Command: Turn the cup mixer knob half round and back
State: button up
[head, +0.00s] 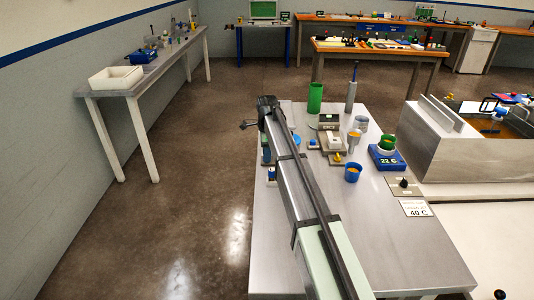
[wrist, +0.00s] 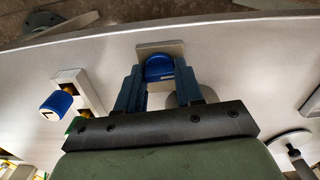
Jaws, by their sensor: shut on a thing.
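In the wrist view a blue knob (wrist: 160,68) with a small pale mark sits on a beige-grey plate (wrist: 160,48) near the bench edge. I take it for the cup mixer knob, though no label shows. My gripper (wrist: 160,78) has its two dark blue fingers on either side of this knob and is shut on it. A rounded grey part (wrist: 180,98) shows between the fingers, below the knob. In the head view my own arm crosses the bench and hides the grip and most of the mixer.
In the head view a green cylinder (head: 315,98), an orange-filled blue cup (head: 352,173) and a blue 22 C unit (head: 387,160) stand right of my arm. The bench's front is clear.

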jog(key=o, duration=1)
jog(key=shift+o, duration=0.2)
notch_tip(320, 180, up, 14)
jog(key=shift+f, duration=0.1)
